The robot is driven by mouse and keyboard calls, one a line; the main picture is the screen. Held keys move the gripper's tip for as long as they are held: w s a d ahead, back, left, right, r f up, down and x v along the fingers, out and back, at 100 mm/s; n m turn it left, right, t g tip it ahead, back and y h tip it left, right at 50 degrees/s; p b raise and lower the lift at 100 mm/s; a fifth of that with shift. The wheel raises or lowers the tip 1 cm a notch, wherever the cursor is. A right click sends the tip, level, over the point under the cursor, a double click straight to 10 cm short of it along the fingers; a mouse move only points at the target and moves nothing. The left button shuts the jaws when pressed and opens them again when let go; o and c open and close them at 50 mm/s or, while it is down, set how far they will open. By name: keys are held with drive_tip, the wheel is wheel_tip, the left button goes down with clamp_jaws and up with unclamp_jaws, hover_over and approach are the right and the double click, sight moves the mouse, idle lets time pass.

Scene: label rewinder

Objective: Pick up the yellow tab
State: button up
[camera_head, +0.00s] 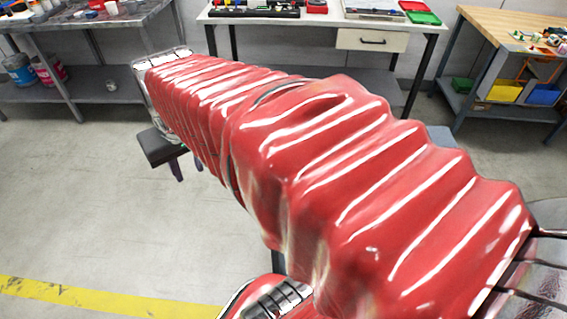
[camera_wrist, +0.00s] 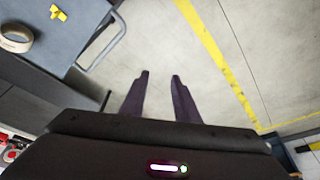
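A small bright yellow piece (camera_wrist: 58,13), which looks like the yellow tab, lies on a dark grey surface in the top left of the wrist view. Its exact shape is too small to tell. My gripper (camera_wrist: 160,75) points down over bare floor, well to the right of the yellow piece. Its two dark fingers stand apart with nothing between them. In the head view my gripper (camera_head: 178,172) shows partly below the far end of my red-covered arm. I cannot make out the yellow tab in the head view.
A beige ring-shaped roll (camera_wrist: 16,38) lies near the yellow piece. A grey metal handle or rail (camera_wrist: 103,40) edges that surface. In the head view, benches with tools (camera_head: 330,20) line the back, and a wooden-topped bench (camera_head: 510,25) stands right. The left floor is clear.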

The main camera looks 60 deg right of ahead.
drive_tip(key=s+d+f+m+g, duration=0.1)
drive_tip(key=d+f+m, duration=0.1)
drive_tip(key=d, duration=0.6)
drive_tip(key=s+d+f+m+g, duration=0.1)
drive_tip(key=d+f+m, duration=0.15)
drive_tip(key=d, duration=0.55)
drive_tip(key=s+d+f+m, duration=0.2)
drive_tip(key=s+d, duration=0.3)
drive_tip(key=d, duration=0.2)
drive_tip(key=s+d+f+m+g+y, duration=0.1)
drive_tip(key=s+d+f+m, duration=0.1)
drive_tip(key=d, duration=0.6)
drive_tip(key=s+f, duration=0.1)
drive_tip(key=s, duration=0.1)
drive_tip(key=shift+s+m+g, duration=0.3)
drive_tip(key=shift+s+m, duration=0.05)
drive_tip(key=shift+s, duration=0.05)
drive_tip(key=shift+f, duration=0.15)
drive_tip(key=shift+a+f, duration=0.1)
drive_tip(key=shift+f, duration=4.15)
drive_tip(key=shift+a+f, duration=0.15)
drive_tip(key=shift+f, duration=2.45)
